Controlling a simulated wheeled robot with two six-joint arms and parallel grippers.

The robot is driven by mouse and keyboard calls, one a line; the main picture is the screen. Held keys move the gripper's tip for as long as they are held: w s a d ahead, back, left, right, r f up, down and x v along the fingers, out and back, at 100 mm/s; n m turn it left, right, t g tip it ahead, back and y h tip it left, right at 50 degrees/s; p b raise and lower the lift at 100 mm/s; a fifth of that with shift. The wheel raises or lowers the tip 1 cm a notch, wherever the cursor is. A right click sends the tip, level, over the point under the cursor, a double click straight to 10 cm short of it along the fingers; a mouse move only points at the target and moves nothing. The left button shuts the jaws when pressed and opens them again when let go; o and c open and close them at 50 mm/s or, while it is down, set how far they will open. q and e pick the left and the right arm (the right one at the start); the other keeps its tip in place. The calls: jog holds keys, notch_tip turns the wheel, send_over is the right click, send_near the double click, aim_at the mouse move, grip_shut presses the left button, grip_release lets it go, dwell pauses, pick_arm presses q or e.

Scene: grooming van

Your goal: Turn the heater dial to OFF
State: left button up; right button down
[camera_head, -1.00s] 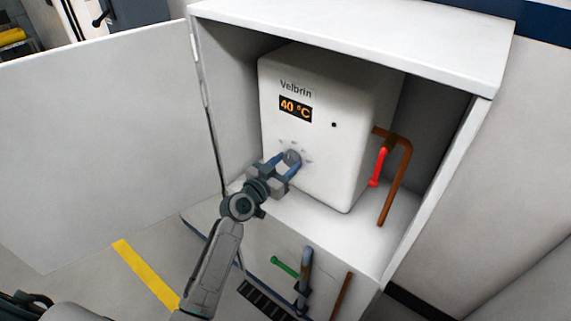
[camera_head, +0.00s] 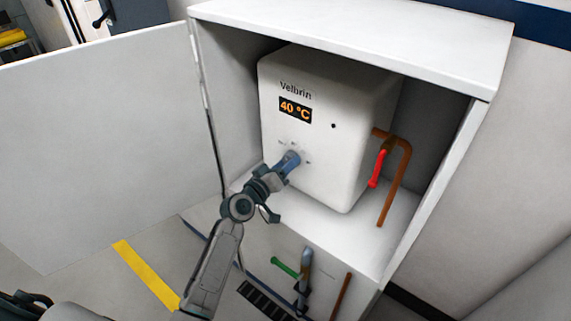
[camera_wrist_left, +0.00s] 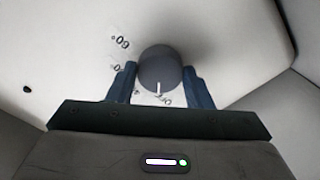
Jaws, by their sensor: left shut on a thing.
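The white Velbrin heater (camera_head: 350,110) stands in an open cabinet, and its display (camera_head: 295,110) reads 40 °C. My left gripper (camera_head: 290,160) is at the dial on the lower front and mostly hides it in the head view. In the left wrist view, the grey round dial (camera_wrist_left: 160,68) sits between the two blue fingertips of my left gripper (camera_wrist_left: 162,84), shut on it. The dial's white pointer line points down in that picture, close to the partly hidden OFF label (camera_wrist_left: 165,101). A 60° label (camera_wrist_left: 120,42) shows at upper left. My right gripper is not in view.
The cabinet door (camera_head: 100,150) stands open at the left. A red-handled valve (camera_head: 378,168) and a copper pipe (camera_head: 402,170) are right of the heater. A green-handled valve (camera_head: 286,268) is below the shelf. Cabinet walls surround the heater.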

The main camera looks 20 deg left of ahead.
pick_arm(q)
jog(key=shift+n, duration=1.1)
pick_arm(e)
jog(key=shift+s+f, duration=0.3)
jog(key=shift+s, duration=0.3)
pick_arm(q)
jog(key=o, duration=1)
